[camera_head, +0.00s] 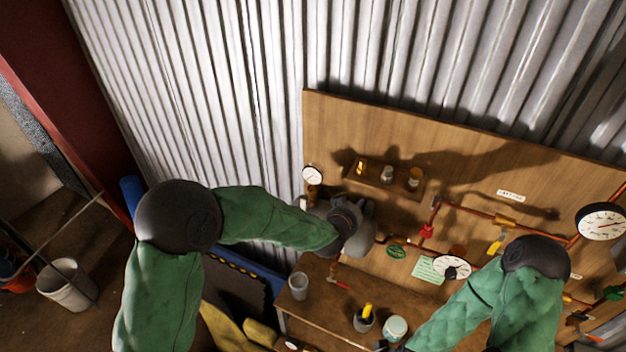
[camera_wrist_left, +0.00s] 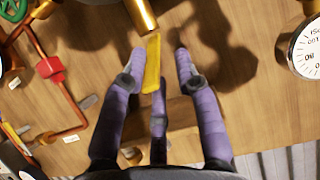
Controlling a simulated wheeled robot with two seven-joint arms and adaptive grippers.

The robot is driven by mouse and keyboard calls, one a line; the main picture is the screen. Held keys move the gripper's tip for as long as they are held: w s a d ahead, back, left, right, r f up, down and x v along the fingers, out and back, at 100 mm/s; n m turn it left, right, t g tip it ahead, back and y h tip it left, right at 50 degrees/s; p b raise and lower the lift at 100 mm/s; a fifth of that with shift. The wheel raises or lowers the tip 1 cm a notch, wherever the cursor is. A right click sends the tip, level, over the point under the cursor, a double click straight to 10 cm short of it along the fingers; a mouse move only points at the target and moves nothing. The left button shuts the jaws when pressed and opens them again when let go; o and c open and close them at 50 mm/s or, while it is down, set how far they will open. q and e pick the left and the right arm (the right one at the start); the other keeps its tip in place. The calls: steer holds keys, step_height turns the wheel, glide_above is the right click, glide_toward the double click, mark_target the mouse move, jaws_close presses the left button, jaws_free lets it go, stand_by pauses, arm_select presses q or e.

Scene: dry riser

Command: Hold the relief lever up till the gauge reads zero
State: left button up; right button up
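My left gripper (camera_head: 345,228) is at the left part of the wooden board, just below and right of a small white gauge (camera_head: 312,175). In the left wrist view its purple fingers (camera_wrist_left: 160,55) are spread open. A flat yellow lever (camera_wrist_left: 152,62), hanging off a brass cylinder (camera_wrist_left: 141,14), lies between them, with no clear contact. A gauge (camera_wrist_left: 305,48) is cut by that view's right edge; I cannot read its needle. In the head view the gripper hides the lever. My right arm reaches down to the bottom edge, where its gripper is mostly out of frame.
A small shelf (camera_head: 383,180) with fittings is right of the left gripper. Copper pipes, a red valve (camera_head: 426,231), a gauge (camera_head: 452,267) and a large gauge (camera_head: 602,221) are further right. Below, a bench (camera_head: 325,308) holds a grey cup (camera_head: 298,286) and other containers.

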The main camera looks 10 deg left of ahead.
arm_select(q)
steer(key=o, duration=0.9)
steer(key=shift+d+f, duration=0.2)
steer(key=shift+f, duration=0.05)
steer(key=shift+a, duration=0.1)
steer(key=shift+s+a, duration=0.1)
steer(key=shift+s, duration=0.05)
steer(key=s, duration=0.2)
steer(key=s+a, duration=0.1)
steer(key=s, duration=0.2)
steer(key=s+a, duration=0.1)
steer(key=s, duration=0.1)
steer(key=shift+s+f+b, duration=0.1)
steer(key=shift+s+b, duration=0.25)
steer(key=shift+s, duration=0.05)
